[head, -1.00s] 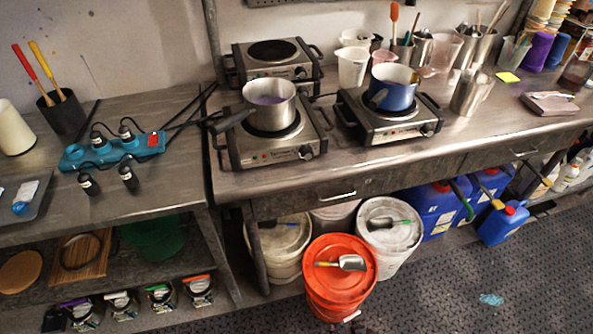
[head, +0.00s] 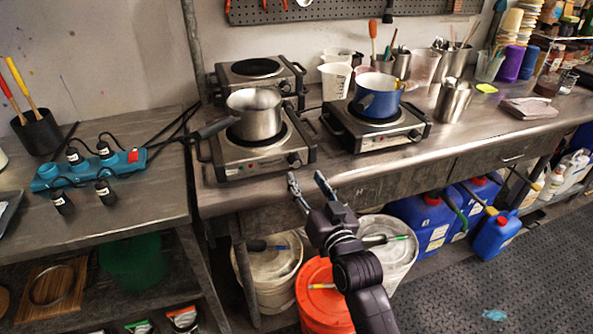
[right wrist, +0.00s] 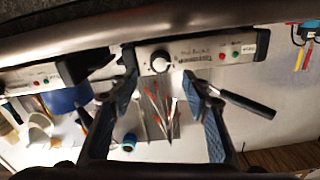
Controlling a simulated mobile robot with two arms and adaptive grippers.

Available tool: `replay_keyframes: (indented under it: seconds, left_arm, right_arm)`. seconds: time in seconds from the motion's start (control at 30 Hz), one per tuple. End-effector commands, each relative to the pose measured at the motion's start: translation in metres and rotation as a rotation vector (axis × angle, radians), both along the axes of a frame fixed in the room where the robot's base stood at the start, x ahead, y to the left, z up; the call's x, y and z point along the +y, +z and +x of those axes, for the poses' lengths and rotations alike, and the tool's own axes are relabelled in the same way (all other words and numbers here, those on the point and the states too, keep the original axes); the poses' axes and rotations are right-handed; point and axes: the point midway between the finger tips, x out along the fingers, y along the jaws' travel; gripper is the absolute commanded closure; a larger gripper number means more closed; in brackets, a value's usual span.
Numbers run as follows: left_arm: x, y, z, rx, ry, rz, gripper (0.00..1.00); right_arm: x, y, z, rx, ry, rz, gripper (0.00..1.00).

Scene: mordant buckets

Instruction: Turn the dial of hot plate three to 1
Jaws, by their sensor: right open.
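Three hot plates stand on the steel bench; I cannot read which is number three. The front left one (head: 232,171) bears a steel pot (head: 254,120), the right one (head: 372,142) a blue pot (head: 378,98), and the back left one (head: 256,67) is bare. My right gripper (head: 307,182) is open and empty, just in front of the front left plate's dial (head: 295,160). In the right wrist view a pale round dial (right wrist: 160,62) shows between the fingertips; contact is not clear. Its setting is unreadable. My left gripper is out of view.
The steel pot's black handle (head: 214,128) reaches left over the bench edge. A drawer front (head: 505,155) and buckets, including an orange one (head: 322,290), lie below the bench.

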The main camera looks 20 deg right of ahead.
Motion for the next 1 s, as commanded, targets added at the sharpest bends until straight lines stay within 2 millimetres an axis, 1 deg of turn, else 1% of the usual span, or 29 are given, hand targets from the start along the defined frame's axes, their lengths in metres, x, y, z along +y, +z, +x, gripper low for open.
replay_keyframes:
  seconds: [0.03,0.1,0.3,0.47,0.7,0.77,1.0]
  left_arm:
    - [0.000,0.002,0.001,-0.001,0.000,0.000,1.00]
    - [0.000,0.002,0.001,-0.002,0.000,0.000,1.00]
    - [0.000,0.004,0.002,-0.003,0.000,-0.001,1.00]
    - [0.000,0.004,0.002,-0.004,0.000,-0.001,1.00]
    - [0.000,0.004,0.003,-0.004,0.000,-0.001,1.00]
    - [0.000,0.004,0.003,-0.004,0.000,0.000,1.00]
    - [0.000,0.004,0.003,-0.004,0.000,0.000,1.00]
  right_arm:
    - [0.000,0.002,0.010,-0.001,0.000,0.000,0.56]
    - [0.001,0.001,0.021,-0.001,0.000,0.000,0.56]
    - [0.002,0.000,0.046,0.001,0.000,0.000,0.56]
    - [0.002,0.000,0.054,0.001,0.000,0.000,0.56]
    - [0.002,0.000,0.055,0.001,0.000,0.000,0.56]
    - [0.002,0.000,0.055,0.001,0.000,0.000,0.62]
    - [0.002,-0.001,0.054,0.001,0.000,0.000,0.88]
